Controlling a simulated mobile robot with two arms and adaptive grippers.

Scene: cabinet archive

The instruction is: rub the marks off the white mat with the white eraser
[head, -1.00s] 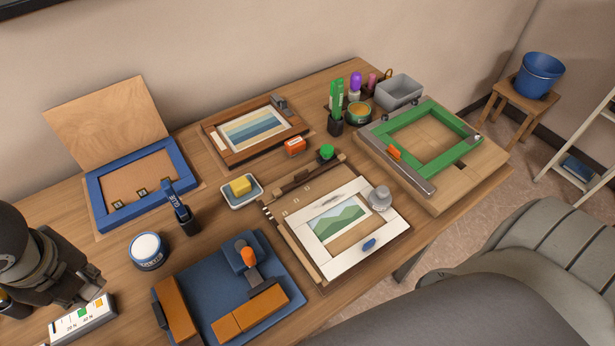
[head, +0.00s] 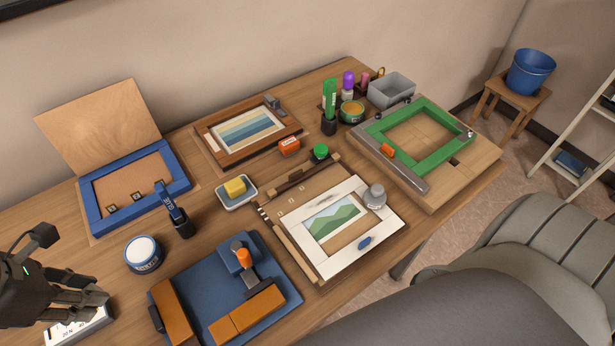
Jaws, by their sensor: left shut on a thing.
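The white mat (head: 337,262) lies on a board near the middle of the table, framing a green mountain picture (head: 331,224). A greyish mark (head: 324,198) shows on its far border. A small blue oval (head: 366,242) is on its near right border; I cannot tell whether it is a mark or an object. My left gripper (head: 98,302) is at the far left, shut, far from the mat. My right gripper is not in view.
A grey weight (head: 375,196) sits on the mat's right corner. A white block with a printed scale (head: 80,333) is below my left gripper. A jar (head: 143,254), a blue tray (head: 202,288) and a blue glue bottle (head: 177,213) stand between gripper and mat.

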